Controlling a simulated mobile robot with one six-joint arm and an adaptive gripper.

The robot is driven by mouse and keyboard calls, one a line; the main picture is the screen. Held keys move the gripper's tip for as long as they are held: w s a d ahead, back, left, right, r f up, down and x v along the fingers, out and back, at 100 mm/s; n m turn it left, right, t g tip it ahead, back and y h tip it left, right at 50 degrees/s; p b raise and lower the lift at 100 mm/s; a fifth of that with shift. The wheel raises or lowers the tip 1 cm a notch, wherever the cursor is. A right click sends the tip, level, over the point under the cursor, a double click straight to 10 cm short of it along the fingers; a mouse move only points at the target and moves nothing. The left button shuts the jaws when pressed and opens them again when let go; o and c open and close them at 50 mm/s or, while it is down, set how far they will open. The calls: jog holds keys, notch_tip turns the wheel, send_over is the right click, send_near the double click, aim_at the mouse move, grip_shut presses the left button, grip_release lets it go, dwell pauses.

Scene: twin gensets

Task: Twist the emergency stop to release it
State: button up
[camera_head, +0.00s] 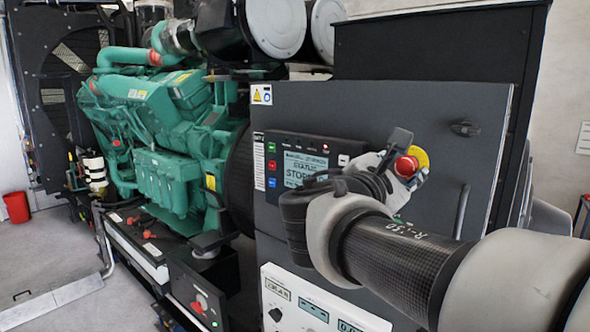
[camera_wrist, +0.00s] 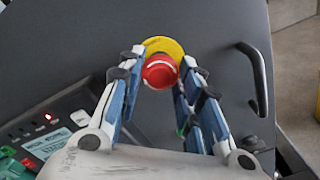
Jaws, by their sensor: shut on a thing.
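The emergency stop is a red mushroom button (camera_head: 406,166) on a yellow round plate (camera_head: 420,158), mounted on the dark panel door. In the wrist view the red button (camera_wrist: 159,71) sits between the fingertips, with the yellow plate (camera_wrist: 165,46) behind it. My gripper (camera_head: 404,164) is at the button, one finger on each side, and its fingers (camera_wrist: 160,72) are shut on it. My arm and fingers hide part of the plate and the panel around it.
A control panel with a lit display reading STOP (camera_head: 305,168) is left of the button. A door handle (camera_head: 462,211) stands out to the right, also in the wrist view (camera_wrist: 254,78). A white switch box (camera_head: 318,303) is below. The green engine (camera_head: 165,120) is at left.

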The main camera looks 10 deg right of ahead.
jog(key=o, duration=1.1)
jog(key=v, duration=1.2)
